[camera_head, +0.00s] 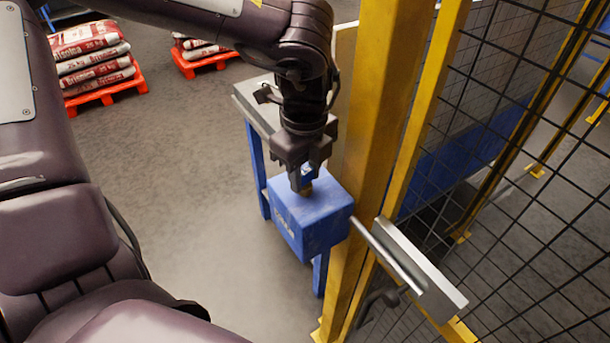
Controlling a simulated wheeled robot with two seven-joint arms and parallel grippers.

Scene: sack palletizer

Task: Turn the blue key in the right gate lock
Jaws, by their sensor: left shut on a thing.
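The gate lock is a blue box (308,222) fixed beside a yellow post, with a brass-coloured keyway (305,189) on its top face. My left gripper (304,176) points down over the box and is shut on the blue key, right above the keyway. Only a small blue bit of the key (313,166) shows between the fingers, so how it is turned cannot be told. A silver bolt (388,256) runs from the box's right side to a metal plate (425,272) on the gate. My right gripper is out of view.
The yellow post (376,130) stands close to the right of my left gripper, with black mesh fence (530,200) beyond. A blue-legged stand (254,165) with a grey top is behind the box. Sacks (92,60) lie on a red pallet (108,92) at back left. Floor between is clear.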

